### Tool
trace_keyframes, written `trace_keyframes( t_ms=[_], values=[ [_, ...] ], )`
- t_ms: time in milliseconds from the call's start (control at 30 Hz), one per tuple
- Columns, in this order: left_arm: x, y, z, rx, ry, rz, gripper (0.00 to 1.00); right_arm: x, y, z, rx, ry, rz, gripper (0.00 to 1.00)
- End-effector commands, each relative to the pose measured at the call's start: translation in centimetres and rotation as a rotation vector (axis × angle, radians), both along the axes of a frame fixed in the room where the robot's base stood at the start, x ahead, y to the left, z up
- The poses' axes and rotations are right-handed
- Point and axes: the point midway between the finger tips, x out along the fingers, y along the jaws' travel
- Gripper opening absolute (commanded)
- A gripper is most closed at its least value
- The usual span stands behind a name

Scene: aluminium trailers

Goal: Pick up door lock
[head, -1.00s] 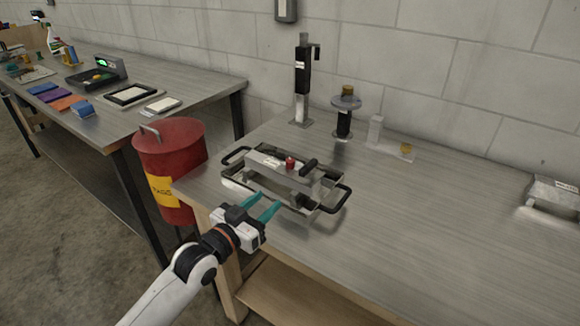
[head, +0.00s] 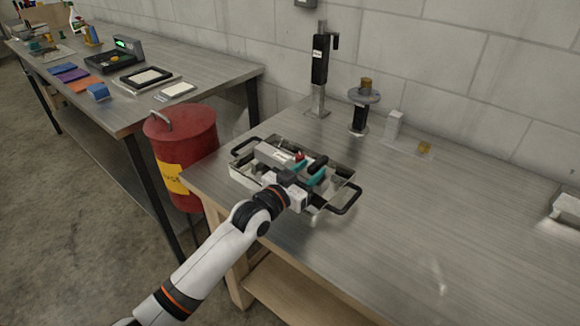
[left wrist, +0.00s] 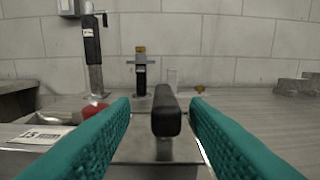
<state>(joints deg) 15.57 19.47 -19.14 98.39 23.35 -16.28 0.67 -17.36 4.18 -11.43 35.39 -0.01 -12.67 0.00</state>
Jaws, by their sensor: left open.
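The door lock (head: 272,154) is a grey metal box with a red button and a black handle (head: 317,163). It sits in a metal tray with black side handles (head: 243,175) on the workbench. My left gripper (head: 309,171) is over the tray, its teal fingers open. In the left wrist view, the black handle (left wrist: 166,112) stands between the two fingers, with a gap on each side. The red button (left wrist: 94,110) and a white label show to the left of the fingers. My arm hides part of the tray and lock. My right gripper is not in view.
Behind the tray stand a black-and-grey post (head: 320,70), a round-topped stand (head: 360,105) and a small white block (head: 394,127). A red bin (head: 185,140) is left of the bench. The bench to the right is mostly clear.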

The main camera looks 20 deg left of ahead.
Motion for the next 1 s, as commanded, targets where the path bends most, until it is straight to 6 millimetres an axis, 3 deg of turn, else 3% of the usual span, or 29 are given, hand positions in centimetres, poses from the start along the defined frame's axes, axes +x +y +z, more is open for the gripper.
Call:
trace_keyframes(
  t_ms=[200,500,767,1000],
  values=[
    [2.8,-1.5,-0.1,0.000,-0.001,0.000,0.42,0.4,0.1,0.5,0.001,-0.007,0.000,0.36],
    [3.2,-1.6,-0.2,0.000,-0.001,0.000,0.42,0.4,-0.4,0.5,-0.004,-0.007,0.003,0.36],
    [3.2,-1.6,-0.1,0.000,-0.001,0.000,0.00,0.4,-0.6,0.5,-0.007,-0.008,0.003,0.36],
    [3.2,-1.6,-0.2,0.000,-0.001,0.000,0.00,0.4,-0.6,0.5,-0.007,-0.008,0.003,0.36]
  ],
)
